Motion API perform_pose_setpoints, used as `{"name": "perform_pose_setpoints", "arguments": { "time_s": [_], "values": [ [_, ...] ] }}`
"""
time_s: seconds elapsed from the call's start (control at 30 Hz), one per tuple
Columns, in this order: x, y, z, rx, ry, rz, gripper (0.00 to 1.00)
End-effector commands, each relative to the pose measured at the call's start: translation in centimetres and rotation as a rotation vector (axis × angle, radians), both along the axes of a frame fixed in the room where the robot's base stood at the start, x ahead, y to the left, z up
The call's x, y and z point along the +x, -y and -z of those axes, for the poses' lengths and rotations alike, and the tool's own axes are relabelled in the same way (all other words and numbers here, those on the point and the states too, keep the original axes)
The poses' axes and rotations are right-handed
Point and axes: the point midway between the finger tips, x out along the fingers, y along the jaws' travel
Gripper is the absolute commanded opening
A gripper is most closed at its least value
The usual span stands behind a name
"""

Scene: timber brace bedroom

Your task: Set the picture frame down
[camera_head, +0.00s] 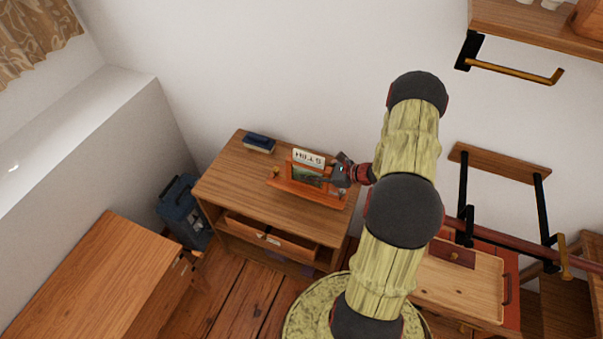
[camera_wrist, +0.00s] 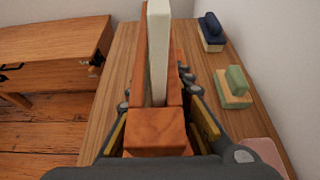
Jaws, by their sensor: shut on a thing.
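The picture frame (camera_head: 307,174), orange-brown wood around a dark green picture, is at the right part of the small wooden dresser top (camera_head: 235,175). My gripper (camera_head: 342,172) reaches it from the right and is shut on it. In the wrist view a wooden block end (camera_wrist: 155,130), seemingly the frame's end, sits between my fingers. A pale upright slab (camera_wrist: 158,50) rises beyond it, seen edge-on. In the head view a white lettered card (camera_head: 308,157) shows just behind the frame. I cannot tell whether the frame's underside touches the wood.
A dark blue item (camera_head: 258,142) lies at the dresser's back edge; it also shows in the wrist view (camera_wrist: 210,32). The dresser drawer (camera_head: 270,237) is partly open. The dresser's left top is clear.

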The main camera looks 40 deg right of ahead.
Motion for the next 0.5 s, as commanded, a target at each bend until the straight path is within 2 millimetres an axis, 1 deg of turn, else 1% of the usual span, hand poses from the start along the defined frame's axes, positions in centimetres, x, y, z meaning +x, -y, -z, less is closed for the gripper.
{"name": "perform_pose_setpoints", "arguments": {
  "time_s": [0.1,0.37,0.5],
  "values": [
    [0.1,0.1,1.3,0.000,0.005,0.000,0.00],
    [0.2,0.1,2.5,-0.001,0.005,-0.001,0.00],
    [0.1,0.0,4.1,0.000,0.003,0.000,0.00]
  ]
}}
